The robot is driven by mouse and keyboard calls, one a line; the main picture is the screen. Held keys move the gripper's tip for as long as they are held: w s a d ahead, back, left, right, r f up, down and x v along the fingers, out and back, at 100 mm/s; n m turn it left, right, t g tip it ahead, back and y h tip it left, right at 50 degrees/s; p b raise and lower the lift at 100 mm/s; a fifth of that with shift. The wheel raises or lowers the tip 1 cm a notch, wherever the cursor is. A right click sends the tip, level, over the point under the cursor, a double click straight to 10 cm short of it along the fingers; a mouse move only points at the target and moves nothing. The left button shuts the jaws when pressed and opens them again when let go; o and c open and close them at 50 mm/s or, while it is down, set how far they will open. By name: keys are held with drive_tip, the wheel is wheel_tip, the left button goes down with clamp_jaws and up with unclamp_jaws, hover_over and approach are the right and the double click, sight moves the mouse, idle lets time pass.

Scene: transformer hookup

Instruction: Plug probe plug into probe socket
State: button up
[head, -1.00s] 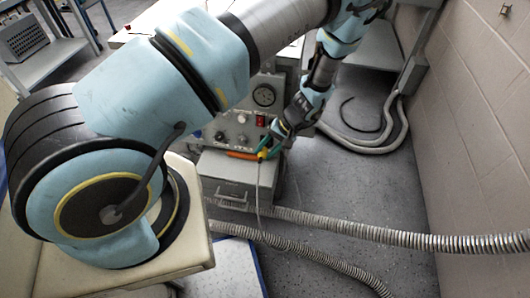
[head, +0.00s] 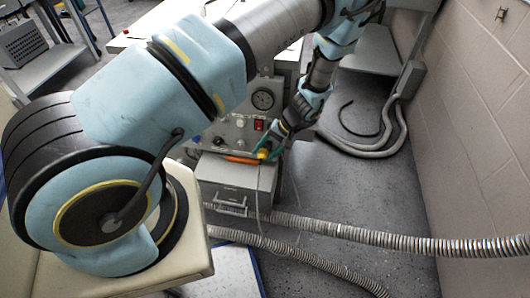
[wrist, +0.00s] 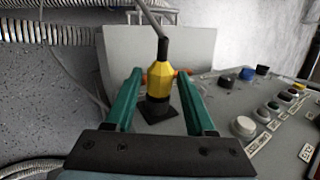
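The yellow probe plug (wrist: 158,84) stands upright in the wrist view, with a black collar and a cable leaving its top. Its dark lower end meets a black square base (wrist: 158,114), which appears to be the probe socket; how deep it sits is hidden. My gripper (wrist: 160,75) has its green fingers on either side of the plug, with visible gaps, so it looks open around it. In the head view my gripper (head: 270,148) is beside the small yellow plug (head: 263,153) at the panel's front; the socket is not distinguishable there.
A control panel (wrist: 285,110) with knobs and coloured buttons lies right of the plug in the wrist view. An orange bar (head: 242,160) lies by the plug above a grey box (head: 240,178). Ribbed conduits (head: 350,231) cross the floor. A block wall (head: 485,130) bounds the right.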

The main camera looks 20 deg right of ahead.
drive_tip(key=shift+o, duration=1.3)
drive_tip(key=shift+s+a+r+p, duration=0.15)
drive_tip(key=shift+s+a+p, duration=0.2)
drive_tip(key=shift+s, duration=0.4)
drive_tip(key=shift+s+a+r+p, duration=0.15)
drive_tip(key=shift+s+a+p, duration=0.15)
drive_tip(key=shift+s+a, duration=0.3)
drive_tip(key=shift+s+a+r+p, duration=0.15)
drive_tip(key=shift+s+a+p, duration=0.15)
drive_tip(key=shift+s, duration=0.55)
drive_tip(key=shift+d, duration=0.1)
drive_tip(key=b+v, duration=0.2)
drive_tip(key=v, duration=0.8)
drive_tip(key=shift+d+r, duration=0.15)
drive_tip(key=shift+r, duration=0.15)
